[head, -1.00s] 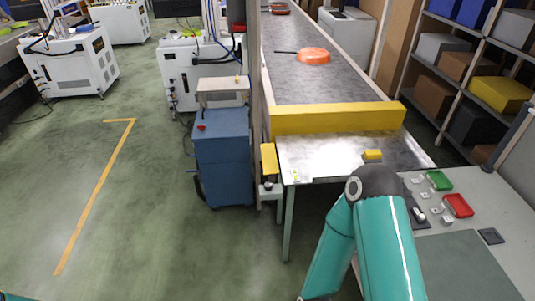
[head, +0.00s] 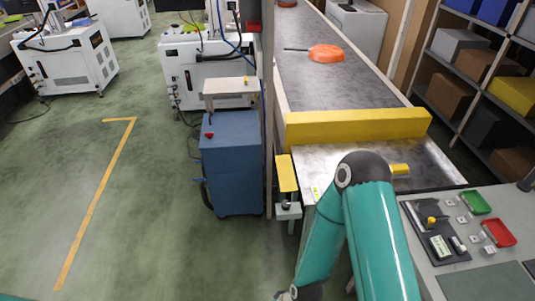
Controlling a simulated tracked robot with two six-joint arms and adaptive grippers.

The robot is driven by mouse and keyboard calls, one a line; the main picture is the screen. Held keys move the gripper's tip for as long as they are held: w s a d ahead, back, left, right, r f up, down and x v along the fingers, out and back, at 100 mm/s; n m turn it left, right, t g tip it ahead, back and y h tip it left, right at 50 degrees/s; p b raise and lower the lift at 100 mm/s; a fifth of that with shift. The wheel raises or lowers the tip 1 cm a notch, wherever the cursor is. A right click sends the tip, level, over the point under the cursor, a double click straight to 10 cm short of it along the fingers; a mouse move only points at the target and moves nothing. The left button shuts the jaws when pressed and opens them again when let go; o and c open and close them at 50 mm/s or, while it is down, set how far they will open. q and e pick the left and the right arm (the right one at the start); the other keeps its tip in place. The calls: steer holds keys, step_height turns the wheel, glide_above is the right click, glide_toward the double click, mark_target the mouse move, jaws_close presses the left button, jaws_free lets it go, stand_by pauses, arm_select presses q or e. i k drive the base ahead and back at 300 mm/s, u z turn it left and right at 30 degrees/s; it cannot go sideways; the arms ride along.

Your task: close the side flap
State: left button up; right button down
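A narrow yellow plate (head: 287,173), possibly the side flap, is at the left edge of the metal end table, above a small grey bracket (head: 288,211). A long yellow bar (head: 357,127) stands across the near end of the conveyor (head: 330,85). I cannot tell for sure which of them is the side flap. My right arm is bent in the lower middle, its elbow in front of the end table. Its forearm runs down to the bottom edge, and the gripper is out of the picture. Only a teal sliver shows at the lower left corner; my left gripper is not in view.
An orange pan (head: 326,53) lies on the conveyor. A blue cabinet (head: 232,165) stands left of the end table (head: 440,176). The floor at the left is free.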

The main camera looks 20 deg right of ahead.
mark_target(286, 179)
steer(key=i, duration=1.1)
steer(key=z, duration=0.05)
